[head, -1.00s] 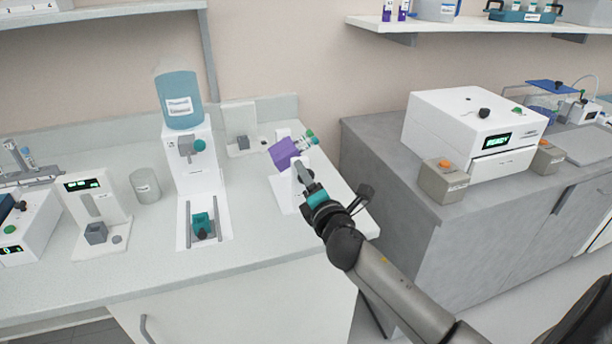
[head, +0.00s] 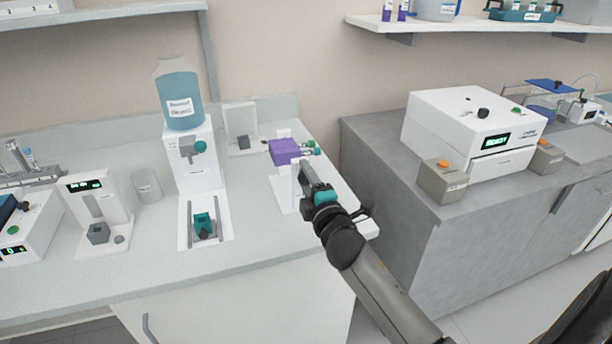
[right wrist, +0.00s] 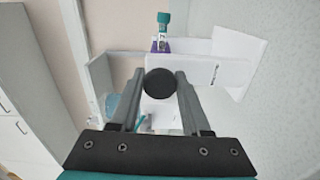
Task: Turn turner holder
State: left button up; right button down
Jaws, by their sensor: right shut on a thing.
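The turner is a white stand (head: 284,190) near the right end of the light counter. Its purple holder (head: 284,151) sits at the top with green-capped tubes (head: 311,148) pointing right, lying about level. My right gripper (head: 306,172) is at the front of the stand, shut on a dark round knob, which shows between the fingers in the right wrist view (right wrist: 160,83). The purple holder (right wrist: 162,46) shows only in part there, beyond the white stand, with a green cap above it. My left gripper is not in view.
A water dispenser with a blue bottle (head: 181,98) stands left of the turner. A small balance-like device (head: 92,210) and a glass beaker (head: 146,186) are further left. A white machine (head: 470,130) sits on the grey cabinet at right.

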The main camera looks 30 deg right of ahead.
jog(key=shift+r+m+p, duration=0.1)
jog(key=shift+m+p, duration=0.95)
jog(key=shift+m, duration=1.95)
jog(key=shift+m+p, duration=1.2)
jog(key=shift+m, duration=1.7)
jog(key=shift+c, duration=1.9)
grip_release()
jog(key=p+v, duration=0.1)
jog(key=v, duration=1.4)
jog(key=shift+s+a, duration=0.1)
jog(key=shift+a, duration=0.05)
